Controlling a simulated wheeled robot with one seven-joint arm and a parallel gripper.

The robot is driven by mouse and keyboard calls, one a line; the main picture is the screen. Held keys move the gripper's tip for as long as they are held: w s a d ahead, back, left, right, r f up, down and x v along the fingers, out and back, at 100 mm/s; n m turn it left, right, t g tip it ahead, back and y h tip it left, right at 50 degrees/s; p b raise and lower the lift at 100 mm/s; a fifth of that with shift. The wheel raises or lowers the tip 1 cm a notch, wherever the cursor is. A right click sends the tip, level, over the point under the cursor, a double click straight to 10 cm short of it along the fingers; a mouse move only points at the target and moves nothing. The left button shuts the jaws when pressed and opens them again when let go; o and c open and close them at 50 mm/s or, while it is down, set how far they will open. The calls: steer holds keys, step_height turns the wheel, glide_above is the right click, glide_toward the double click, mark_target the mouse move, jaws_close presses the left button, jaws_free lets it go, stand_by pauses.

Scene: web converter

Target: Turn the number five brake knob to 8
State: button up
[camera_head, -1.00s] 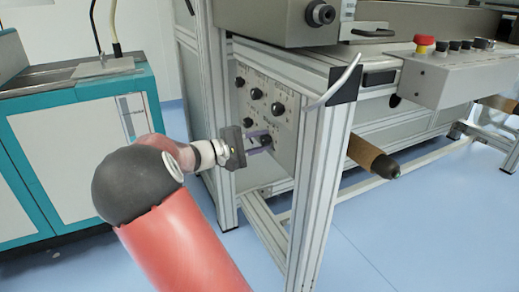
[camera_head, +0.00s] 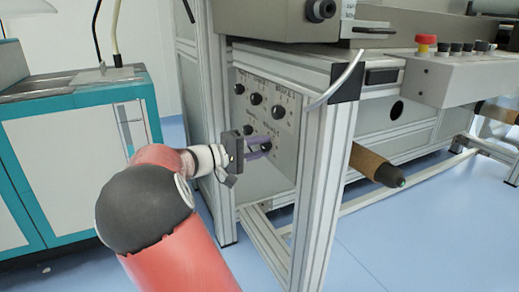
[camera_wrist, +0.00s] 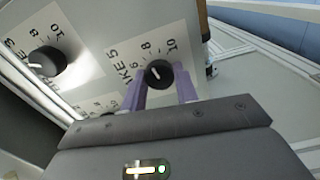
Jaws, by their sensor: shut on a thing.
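The number five brake knob (camera_wrist: 158,73) is a black round knob on a white label reading 5, with 6, 8 and 10 printed around it. A small white mark shows on its face; I cannot tell exactly which number it points to. My gripper (camera_wrist: 167,82) has its two purple fingers on either side of this knob, shut on it. In the head view my gripper (camera_head: 262,148) reaches the lower right knob of the grey panel (camera_head: 262,79), and its fingers partly hide that knob.
Another black knob (camera_wrist: 47,61) with its own number scale sits left in the wrist view. Several more knobs are above on the panel. An aluminium post (camera_head: 322,190) stands close right of the panel. A brown roller (camera_head: 372,160) sticks out farther right. A teal-and-white cabinet (camera_head: 75,150) stands left.

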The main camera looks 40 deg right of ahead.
steer(key=o, duration=1)
steer(key=p+v, duration=0.1)
steer(key=v, duration=0.7)
